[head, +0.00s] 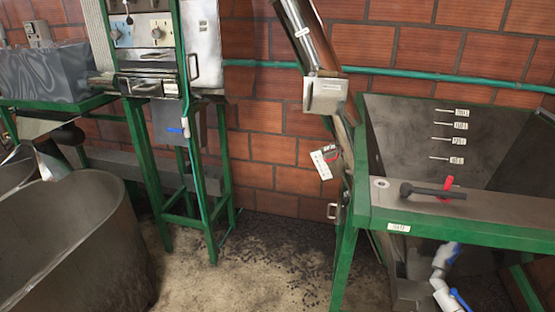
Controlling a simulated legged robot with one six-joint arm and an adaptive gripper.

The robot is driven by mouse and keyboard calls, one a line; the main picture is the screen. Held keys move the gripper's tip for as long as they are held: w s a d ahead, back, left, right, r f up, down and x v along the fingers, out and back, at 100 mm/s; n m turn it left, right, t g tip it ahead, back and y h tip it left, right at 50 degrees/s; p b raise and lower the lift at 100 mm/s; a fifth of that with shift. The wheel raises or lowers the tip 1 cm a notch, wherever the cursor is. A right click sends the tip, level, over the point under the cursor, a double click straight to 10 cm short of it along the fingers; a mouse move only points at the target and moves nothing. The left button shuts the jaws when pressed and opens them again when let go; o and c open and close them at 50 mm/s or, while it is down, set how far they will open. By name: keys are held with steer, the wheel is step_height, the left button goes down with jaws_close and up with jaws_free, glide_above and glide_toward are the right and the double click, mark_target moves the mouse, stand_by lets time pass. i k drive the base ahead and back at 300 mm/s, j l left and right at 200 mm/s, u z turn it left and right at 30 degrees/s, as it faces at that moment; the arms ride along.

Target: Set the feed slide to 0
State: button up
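My gripper is not in view. A small white marked plate (320,168) with a dark and red piece at its upper right sits tilted on the left side of the green-framed machine. It looks like a scale for the feed slide, but its marks are too small to read. A small metal handle (332,210) shows just below it. I cannot tell the slide's setting. A black lever (432,191) with a red upright piece (447,187) lies across the top of the green frame (470,225).
A metal hopper tank (400,120) with level labels is at the right, with a blue-handled white valve (445,290) below. A green stand with a control box (145,30) is at the left. A large metal tub (75,245) fills the lower left. The middle floor (260,265) is open, with dark beans scattered.

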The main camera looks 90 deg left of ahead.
mark_target(334, 155)
steer(key=u, duration=2.65)
steer(key=i+j+z, duration=0.15)
steer(key=i+j, duration=0.15)
steer(key=i+j+z, duration=0.15)
steer(key=i+j, duration=0.15)
steer(key=i+j+z, duration=0.15)
steer(key=i+j, duration=0.2)
steer(key=i+j+z, duration=0.1)
steer(key=i+j, duration=0.15)
steer(key=j, duration=0.15)
steer(key=i+j+z, duration=0.15)
steer(key=j, duration=0.3)
steer(key=i+j+z, duration=0.15)
steer(key=i+j, duration=0.2)
steer(key=j, duration=0.05)
